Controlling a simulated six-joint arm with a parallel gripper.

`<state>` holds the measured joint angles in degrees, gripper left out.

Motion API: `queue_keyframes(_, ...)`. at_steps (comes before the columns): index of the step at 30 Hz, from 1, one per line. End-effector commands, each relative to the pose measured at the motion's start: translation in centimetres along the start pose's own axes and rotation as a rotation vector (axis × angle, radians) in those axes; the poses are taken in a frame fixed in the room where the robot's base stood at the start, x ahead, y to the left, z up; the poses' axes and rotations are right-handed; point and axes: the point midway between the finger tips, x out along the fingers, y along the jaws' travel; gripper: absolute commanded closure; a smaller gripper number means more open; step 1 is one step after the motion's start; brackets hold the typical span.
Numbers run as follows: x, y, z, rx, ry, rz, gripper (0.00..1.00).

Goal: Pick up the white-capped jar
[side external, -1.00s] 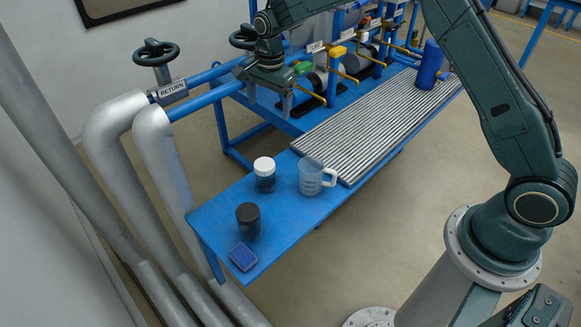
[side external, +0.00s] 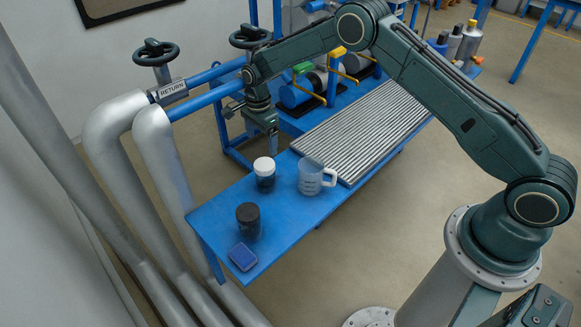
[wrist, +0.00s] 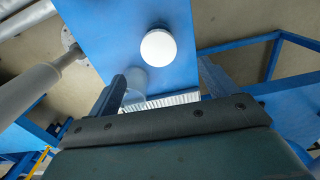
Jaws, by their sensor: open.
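The white-capped jar (side external: 265,181), with a dark see-through body, stands upright on the blue table. In the wrist view its round white cap (wrist: 158,47) shows from above, beyond my fingertips and roughly centred between them. My gripper (side external: 272,144) points down above and slightly behind the jar, apart from it. In the wrist view my gripper (wrist: 164,82) is open, its two fingers spread with nothing held. The lower part of the jar is hidden under its cap in that view.
A clear measuring jug (side external: 311,177) stands close to the jar's right. A black-capped jar (side external: 248,220) and a small blue box (side external: 243,256) are nearer the table's front end. A ribbed metal rack (side external: 360,130) lies behind the jug. Pipes (side external: 165,190) run along the left.

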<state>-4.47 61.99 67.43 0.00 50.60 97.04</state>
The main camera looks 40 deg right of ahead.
Motion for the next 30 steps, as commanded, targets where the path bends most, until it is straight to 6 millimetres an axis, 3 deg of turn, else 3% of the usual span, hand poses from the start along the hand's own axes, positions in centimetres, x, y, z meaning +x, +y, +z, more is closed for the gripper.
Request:
queue_keyframes(12, 6.0, 0.1, 0.0, -0.001, 0.000, 0.001, 0.15)
queue_keyframes(30, 8.5, 0.2, -0.1, -0.001, 0.000, 0.001, 0.15)
